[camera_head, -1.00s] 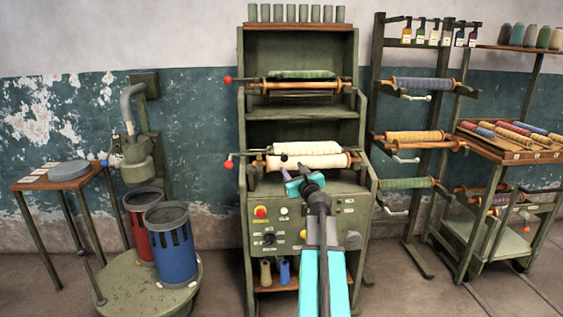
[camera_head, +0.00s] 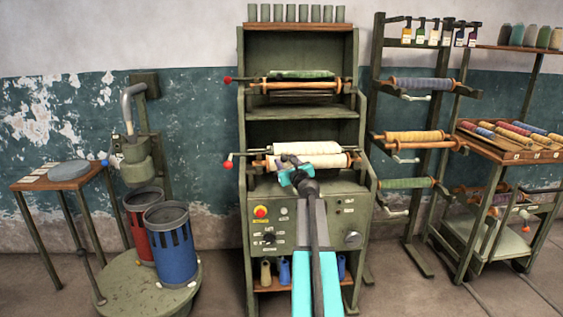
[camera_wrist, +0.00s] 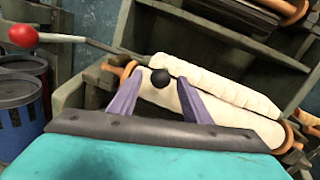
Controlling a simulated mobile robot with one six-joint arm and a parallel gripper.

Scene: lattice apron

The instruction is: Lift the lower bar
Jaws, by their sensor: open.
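The lower bar (camera_head: 237,154) is a thin grey rod across the front of the green machine, with a red ball (camera_head: 228,164) at its left end. In the wrist view the rod (camera_wrist: 85,41) and red ball (camera_wrist: 22,35) are at upper left. Cream rolls (camera_head: 322,160) lie along it. A black knob (camera_wrist: 160,76) shows in front of the rolls; how it joins the bar is hidden. My gripper (camera_head: 289,163) is at the rolls' left half. In the wrist view its purple fingers (camera_wrist: 157,88) are open, one either side of the knob; contact cannot be told.
A similar upper bar with a red ball (camera_head: 228,79) and rolls is above. The control panel (camera_head: 310,225) with knobs and buttons is below. Racks of coloured rolls (camera_head: 420,137) stand close on the right. Red and blue bins (camera_head: 170,245) stand at left, with open floor between.

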